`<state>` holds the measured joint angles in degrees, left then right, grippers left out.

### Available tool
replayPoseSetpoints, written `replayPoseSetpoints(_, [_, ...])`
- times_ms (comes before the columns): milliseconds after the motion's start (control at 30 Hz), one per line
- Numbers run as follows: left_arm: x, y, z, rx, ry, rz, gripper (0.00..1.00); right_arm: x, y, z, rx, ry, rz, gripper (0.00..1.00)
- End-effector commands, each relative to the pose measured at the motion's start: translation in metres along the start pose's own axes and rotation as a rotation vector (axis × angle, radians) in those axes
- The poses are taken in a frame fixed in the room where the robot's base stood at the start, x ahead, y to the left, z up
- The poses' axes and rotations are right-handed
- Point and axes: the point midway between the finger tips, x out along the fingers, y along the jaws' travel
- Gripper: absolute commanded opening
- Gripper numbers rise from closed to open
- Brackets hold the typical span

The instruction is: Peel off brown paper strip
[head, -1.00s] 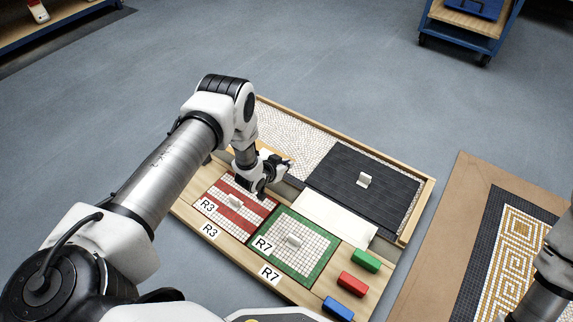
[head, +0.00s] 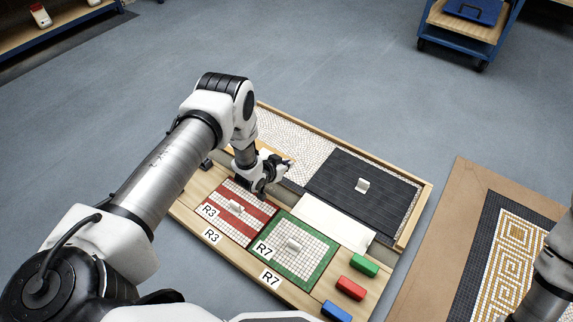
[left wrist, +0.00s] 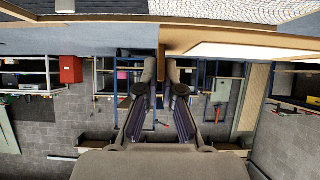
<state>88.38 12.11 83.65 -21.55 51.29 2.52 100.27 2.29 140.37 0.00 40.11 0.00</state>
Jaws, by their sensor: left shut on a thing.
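The brown paper strip (head: 267,148) shows as a tan piece beside my left gripper, at the inner edge of the white pebbled panel. It is partly hidden by my arm. My left gripper (head: 284,166) is shut on the strip. In the left wrist view the fingertips (left wrist: 167,60) close on a brown piece (left wrist: 200,42) that reaches to the right. How much of the strip is stuck down cannot be told. Of my right arm only a link shows at the right edge of the head view; its gripper is out of view.
The wooden tray holds a dark tiled panel (head: 345,200) with a white tab and a plain white strip (head: 330,220). In front lie the red-striped R3 tile (head: 257,222), the green-edged R7 tile (head: 312,272) and green, red and blue blocks. A mosaic board (head: 420,265) lies right.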

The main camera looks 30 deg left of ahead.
Motion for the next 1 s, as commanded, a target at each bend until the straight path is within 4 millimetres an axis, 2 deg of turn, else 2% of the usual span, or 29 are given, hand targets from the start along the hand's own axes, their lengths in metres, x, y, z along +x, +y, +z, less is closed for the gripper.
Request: replayPoseSetpoints(1000, [-0.021,0.0,-0.031,0.0,0.0,0.0,0.0,-0.032,0.0,0.0,0.0,0.0,0.0,0.4])
